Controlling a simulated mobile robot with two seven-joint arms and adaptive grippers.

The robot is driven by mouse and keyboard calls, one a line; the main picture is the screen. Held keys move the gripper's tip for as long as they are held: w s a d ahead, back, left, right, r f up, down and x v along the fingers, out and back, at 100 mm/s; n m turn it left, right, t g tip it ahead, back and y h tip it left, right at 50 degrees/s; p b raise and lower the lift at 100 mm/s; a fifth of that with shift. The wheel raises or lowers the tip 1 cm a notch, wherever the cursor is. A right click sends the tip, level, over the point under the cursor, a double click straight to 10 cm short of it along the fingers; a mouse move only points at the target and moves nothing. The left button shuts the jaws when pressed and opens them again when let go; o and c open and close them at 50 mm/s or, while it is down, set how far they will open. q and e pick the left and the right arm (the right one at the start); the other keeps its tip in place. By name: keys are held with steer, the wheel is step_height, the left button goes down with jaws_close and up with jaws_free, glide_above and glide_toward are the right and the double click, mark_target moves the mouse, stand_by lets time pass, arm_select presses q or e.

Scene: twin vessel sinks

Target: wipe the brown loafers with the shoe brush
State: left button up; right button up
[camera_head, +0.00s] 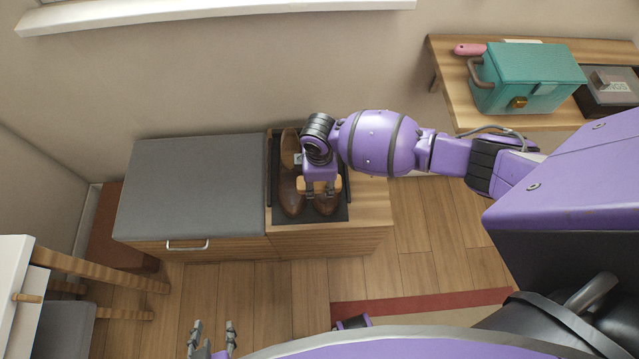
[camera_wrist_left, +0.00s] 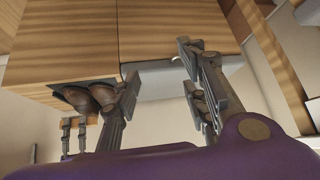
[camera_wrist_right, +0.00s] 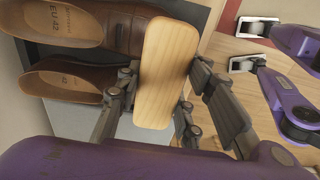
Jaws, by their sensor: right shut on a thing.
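The brown loafers (camera_head: 289,190) sit side by side on a dark tray (camera_head: 340,213) on the wooden bench. In the right wrist view both loafers (camera_wrist_right: 66,82) show at the left, with their pale insoles up. My right gripper (camera_head: 318,189) is above the loafers and shut on the shoe brush (camera_head: 338,184). In the right wrist view the brush's flat wooden back (camera_wrist_right: 162,72) shows between the fingers; its bristles are hidden, so I cannot tell whether they touch the leather. My left gripper (camera_head: 213,334) is open and empty, low in front of the bench.
A grey cushion (camera_head: 190,185) covers the bench's left part, above a drawer with a metal handle (camera_head: 187,246). At the right a wooden table (camera_head: 462,107) bears a teal box (camera_head: 525,78) and a dark box (camera_head: 608,92). A white table stands at the left edge. The floor before the bench is mostly clear.

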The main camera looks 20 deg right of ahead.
step_height(320, 180, up, 2)
steer(key=shift+r+p, duration=0.15)
steer(key=shift+p, duration=0.5)
